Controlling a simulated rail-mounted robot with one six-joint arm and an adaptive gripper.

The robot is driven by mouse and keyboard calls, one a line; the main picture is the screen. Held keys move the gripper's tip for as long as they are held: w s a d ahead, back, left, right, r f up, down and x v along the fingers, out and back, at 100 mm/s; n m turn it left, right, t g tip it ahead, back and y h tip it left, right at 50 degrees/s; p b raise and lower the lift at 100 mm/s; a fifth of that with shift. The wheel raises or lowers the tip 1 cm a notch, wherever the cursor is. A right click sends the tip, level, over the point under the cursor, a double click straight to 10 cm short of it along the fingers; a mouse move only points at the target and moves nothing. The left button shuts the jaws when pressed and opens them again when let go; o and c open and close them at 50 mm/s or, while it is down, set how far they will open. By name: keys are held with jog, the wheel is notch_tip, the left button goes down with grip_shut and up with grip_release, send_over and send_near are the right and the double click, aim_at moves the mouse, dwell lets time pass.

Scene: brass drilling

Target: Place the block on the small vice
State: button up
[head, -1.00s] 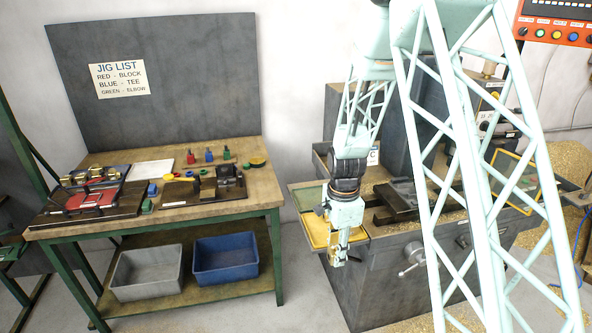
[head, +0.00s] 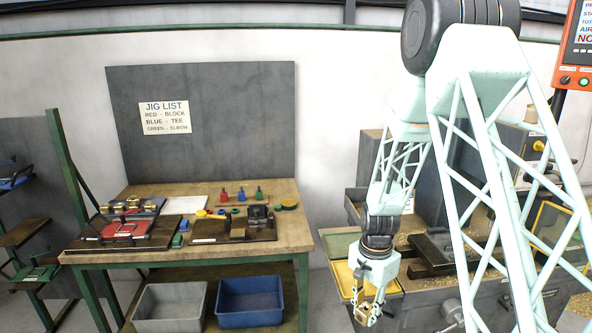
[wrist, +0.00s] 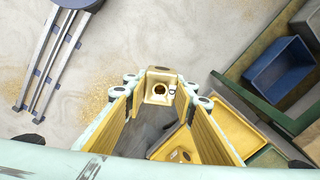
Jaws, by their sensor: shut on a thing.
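My gripper (head: 367,312) hangs fingers-down in front of the machine, right of the bench. In the wrist view its two yellow finger pads (wrist: 158,90) are shut on a brass block (wrist: 159,88) with a round hole, held at the fingertips. The block also shows small in the head view (head: 362,310). A small dark vice (head: 258,215) sits on a wooden board at the right of the bench top, left of my gripper and well apart from it. Its jaws are too small to make out.
A yellow tray (wrist: 228,132) lies close to my gripper, with a brass piece (wrist: 181,154) near its edge. The bench (head: 296,233) also carries a red jig (head: 125,229) and coloured pegs. A grey bin (head: 170,305) and a blue bin (head: 250,300) stand on its lower shelf.

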aim_at(367, 310)
jog(key=f+n, duration=0.1)
jog(key=f+n+b, duration=0.1)
jog(key=n, duration=0.3)
jog(key=shift+w+f, duration=0.2)
jog(key=shift+f, duration=0.2)
jog(key=shift+w+a+f+n+b, duration=0.1)
jog(key=shift+f+n+b, duration=0.5)
jog(key=shift+n, duration=0.8)
jog(key=shift+w+a+f+n+b, duration=0.1)
jog(key=shift+f+n+b, duration=0.15)
jog(key=shift+f+n, duration=0.85)
jog(key=shift+r+n, duration=0.3)
jog(key=shift+r, duration=0.05)
jog(key=shift+r, duration=0.1)
